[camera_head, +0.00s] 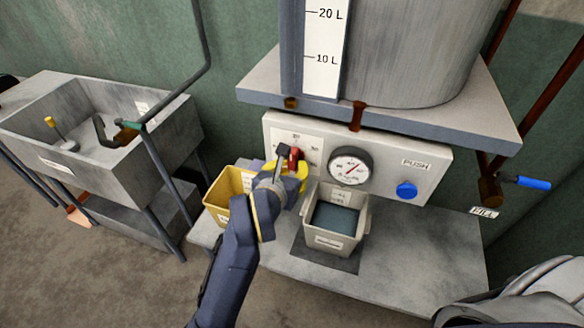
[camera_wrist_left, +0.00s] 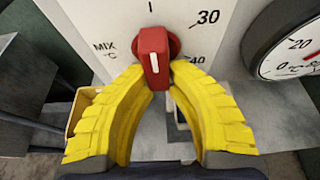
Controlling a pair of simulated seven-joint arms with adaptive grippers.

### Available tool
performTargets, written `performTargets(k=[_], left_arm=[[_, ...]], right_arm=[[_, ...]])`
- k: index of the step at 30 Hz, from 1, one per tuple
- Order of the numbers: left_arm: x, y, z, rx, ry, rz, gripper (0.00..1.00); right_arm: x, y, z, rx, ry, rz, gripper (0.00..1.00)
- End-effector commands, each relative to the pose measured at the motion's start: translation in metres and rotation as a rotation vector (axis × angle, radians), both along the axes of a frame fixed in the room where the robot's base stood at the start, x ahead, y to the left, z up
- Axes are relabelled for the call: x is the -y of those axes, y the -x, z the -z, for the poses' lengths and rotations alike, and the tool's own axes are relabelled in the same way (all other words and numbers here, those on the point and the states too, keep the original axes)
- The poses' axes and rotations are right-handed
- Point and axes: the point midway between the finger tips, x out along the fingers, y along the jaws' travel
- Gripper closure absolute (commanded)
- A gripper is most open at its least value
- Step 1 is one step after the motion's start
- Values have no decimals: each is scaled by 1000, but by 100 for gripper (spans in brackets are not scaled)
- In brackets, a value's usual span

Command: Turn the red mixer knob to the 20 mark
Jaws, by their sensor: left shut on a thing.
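The red mixer knob (camera_wrist_left: 153,55) is on the white dial plate (camera_wrist_left: 100,20) marked "MIX °C". The marks 30 and 40 show to its right; the 20 mark cannot be read in the wrist view. A pale line on the knob's grip points down. My left gripper (camera_wrist_left: 158,75) has its yellow fingers closed on the knob's lower part. In the head view the knob (camera_head: 294,158) is at the panel's left, partly hidden by my left gripper (camera_head: 287,172). My right gripper is not in view.
A round gauge (camera_head: 351,168) and a blue PUSH button (camera_head: 406,190) are right of the knob. A yellow bin (camera_head: 228,186) and a grey bin (camera_head: 333,240) stand on the shelf below. A sink (camera_head: 165,130) stands at left. A tank ledge (camera_head: 400,125) overhangs the panel.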

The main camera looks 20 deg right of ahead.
Motion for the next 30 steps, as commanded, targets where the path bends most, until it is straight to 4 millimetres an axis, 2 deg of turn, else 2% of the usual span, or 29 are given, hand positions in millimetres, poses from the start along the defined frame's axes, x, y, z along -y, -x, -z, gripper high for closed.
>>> performTargets(k=[1, 8, 9, 15, 23, 30], left_arm=[[2, -2, -12, 25, 13, 1, 100], [2, -2, -12, 25, 13, 0, 100], [2, -2, -12, 25, 13, 0, 80], [2, -3, -11, 24, 11, 0, 58], [0, -1, -7, 16, 5, -2, 58], [-13, 18, -16, 17, 7, 0, 58]], right_arm=[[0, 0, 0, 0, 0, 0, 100], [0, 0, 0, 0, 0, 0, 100], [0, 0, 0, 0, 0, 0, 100], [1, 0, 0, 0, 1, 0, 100], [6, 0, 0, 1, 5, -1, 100], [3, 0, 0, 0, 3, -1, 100]])
